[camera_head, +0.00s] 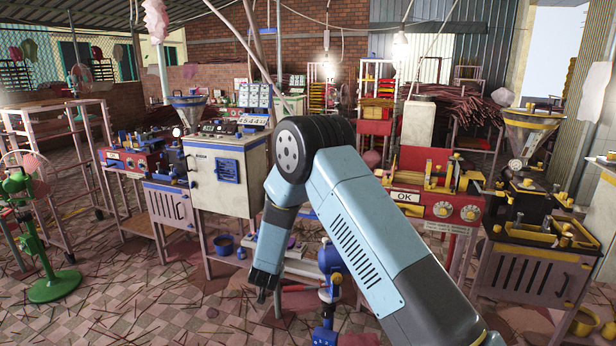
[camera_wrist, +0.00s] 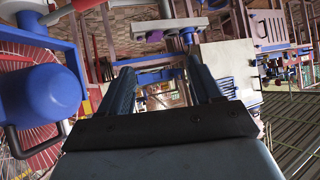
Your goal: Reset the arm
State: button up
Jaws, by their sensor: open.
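My arm rises from the lower right of the head view and bends at a dark elbow joint near the middle. My gripper (camera_head: 263,294) hangs down at the end of it, in front of the cream cabinet machine. In the wrist view my gripper (camera_wrist: 160,82) shows two dark fingers standing apart, with nothing held between them. The view between the fingers is of a floor and machine frames.
A cream control cabinet (camera_head: 222,178) stands behind my gripper. A red extruder (camera_head: 435,200) marked OK stands to the right. A green fan (camera_head: 40,235) stands at left. A blue rounded machine part (camera_wrist: 42,100) is close at left in the wrist view. Scattered sticks litter the tiled floor.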

jog(key=s+d+r+g+y, duration=0.1)
jog(key=d+r, duration=0.3)
jog(key=r, duration=0.6)
jog(key=d+r+y, duration=0.1)
jog(key=d+r, duration=0.3)
jog(key=r, duration=0.6)
jog(key=s+d+r+n+g, duration=0.1)
jog(key=s+d+r, duration=0.7)
jog(key=r, duration=0.5)
jog(key=s+d+r+g, duration=0.1)
jog(key=s+d+r, duration=0.3)
jog(key=s+d, duration=0.3)
jog(key=s+d+r+g, duration=0.1)
jog(key=s+d+r, duration=0.3)
jog(key=s, duration=0.4)
jog(key=s+d+h, duration=0.1)
jog(key=s+d, duration=0.2)
jog(key=s, duration=0.3)
jog(key=s+d+g, duration=0.1)
jog(key=s+d, duration=0.2)
jog(key=s, duration=0.4)
jog(key=s+d+h, duration=0.1)
jog(key=s+d, duration=0.2)
jog(key=s, duration=0.3)
jog(key=shift+s+d+m+h, duration=0.2)
jog(key=shift+m+h, duration=0.1)
jog(key=shift+m, duration=0.1)
jog(key=shift+r, duration=0.1)
jog(key=shift+c, duration=0.2)
